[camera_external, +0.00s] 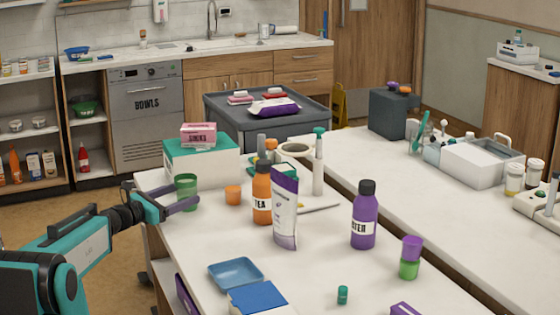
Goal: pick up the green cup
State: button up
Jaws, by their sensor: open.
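A green cup (186,188) stands upright at the left edge of the white counter, in front of a teal and white box. My gripper (182,196) is open and reaches in from the left at the cup's height. Its near finger passes in front of the cup's lower part; its far finger lies to the left and behind. The cup appears to be at or between the fingertips; I cannot tell whether either finger touches it. A second small green vessel (409,269) stands at the right with a purple cup (412,247) on top.
The teal and white box (203,165) is close behind. An orange bottle (262,199) and a white-purple pouch (285,220) stand further right. The counter (200,235) is bare in front of the cup.

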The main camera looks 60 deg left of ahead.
jog(key=shift+w+a, duration=0.15)
jog(key=shift+w, duration=0.15)
jog(key=shift+w, duration=0.1)
jog(key=shift+w+a, duration=0.2)
jog(key=shift+w, duration=0.3)
jog(key=shift+p+x, duration=0.7)
jog(key=shift+x, duration=1.3)
jog(key=shift+d, duration=0.1)
jog(key=shift+c, duration=0.2)
jog(key=c, duration=1.1)
